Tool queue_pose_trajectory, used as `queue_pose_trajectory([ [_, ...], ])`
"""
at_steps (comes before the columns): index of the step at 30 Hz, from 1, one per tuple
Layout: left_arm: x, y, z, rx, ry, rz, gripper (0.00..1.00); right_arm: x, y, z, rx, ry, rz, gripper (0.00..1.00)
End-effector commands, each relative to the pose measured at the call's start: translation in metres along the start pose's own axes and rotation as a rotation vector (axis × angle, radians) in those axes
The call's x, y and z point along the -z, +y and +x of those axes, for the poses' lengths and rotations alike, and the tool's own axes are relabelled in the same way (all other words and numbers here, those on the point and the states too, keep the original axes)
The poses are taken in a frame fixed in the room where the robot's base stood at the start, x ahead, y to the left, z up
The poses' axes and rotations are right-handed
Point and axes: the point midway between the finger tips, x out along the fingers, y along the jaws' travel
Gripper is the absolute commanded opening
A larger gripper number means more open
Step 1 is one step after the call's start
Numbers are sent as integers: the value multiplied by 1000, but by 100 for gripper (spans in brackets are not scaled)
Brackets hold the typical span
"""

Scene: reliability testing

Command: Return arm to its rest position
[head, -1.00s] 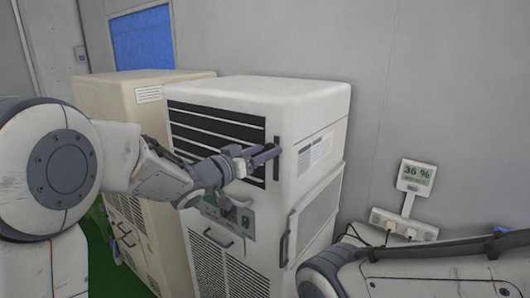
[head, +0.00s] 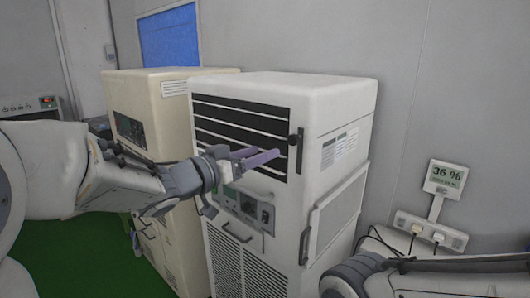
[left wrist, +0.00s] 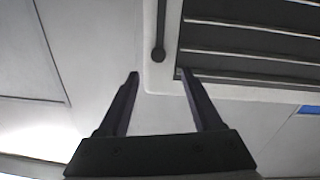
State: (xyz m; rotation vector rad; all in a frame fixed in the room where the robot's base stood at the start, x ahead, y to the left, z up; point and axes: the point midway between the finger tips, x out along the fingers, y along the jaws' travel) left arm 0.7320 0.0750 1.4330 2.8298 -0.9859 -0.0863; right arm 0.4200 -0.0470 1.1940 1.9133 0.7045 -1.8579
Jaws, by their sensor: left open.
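My left arm comes in from the left in the head view. Its left gripper (head: 262,157) is open and empty, in front of the white cabinet (head: 325,100), left of and a little below the dark door handle (head: 296,152). In the left wrist view the two fingers (left wrist: 159,74) stand apart with nothing between them. The handle (left wrist: 159,30) and the black slatted vent (left wrist: 240,40) show beyond the fingertips. Part of my right arm shows at the lower right of the head view; its gripper is not in view.
A beige cabinet (head: 150,90) stands left of the white one. A wall display (head: 446,178) reading 36 % and a socket strip (head: 430,232) with cables are at the right. Green floor (head: 90,255) is open at the lower left.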

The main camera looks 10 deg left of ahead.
Motion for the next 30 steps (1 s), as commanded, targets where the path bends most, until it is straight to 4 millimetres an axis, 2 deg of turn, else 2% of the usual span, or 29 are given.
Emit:
queue_pose_trajectory([
  [2,-10,1,4,37,-22,8,66,0,0,4,0,0,0,96],
  [5,-36,0,8,136,-91,24,66,0,1,10,0,0,0,96],
  [8,-78,4,4,253,-227,34,66,-1,1,18,0,0,0,96],
  [11,-132,16,-14,337,-420,40,66,-1,2,25,0,0,0,96],
  [14,-190,40,-45,367,-653,38,66,-2,2,32,0,0,0,96],
  [16,-228,62,-75,359,-829,40,66,-2,3,37,0,0,0,96],
  [18,-260,87,-107,324,-998,40,66,-2,3,41,0,0,0,96],
  [21,-292,120,-152,249,-1206,42,66,-2,3,45,0,0,0,96],
  [25,-313,151,-197,152,-1396,43,66,-3,4,49,0,0,0,96],
  [27,-318,161,-212,115,-1457,43,66,-3,4,50,0,0,0,96],
  [30,-320,168,-224,88,-1502,42,66,-3,4,50,0,0,0,96],
])
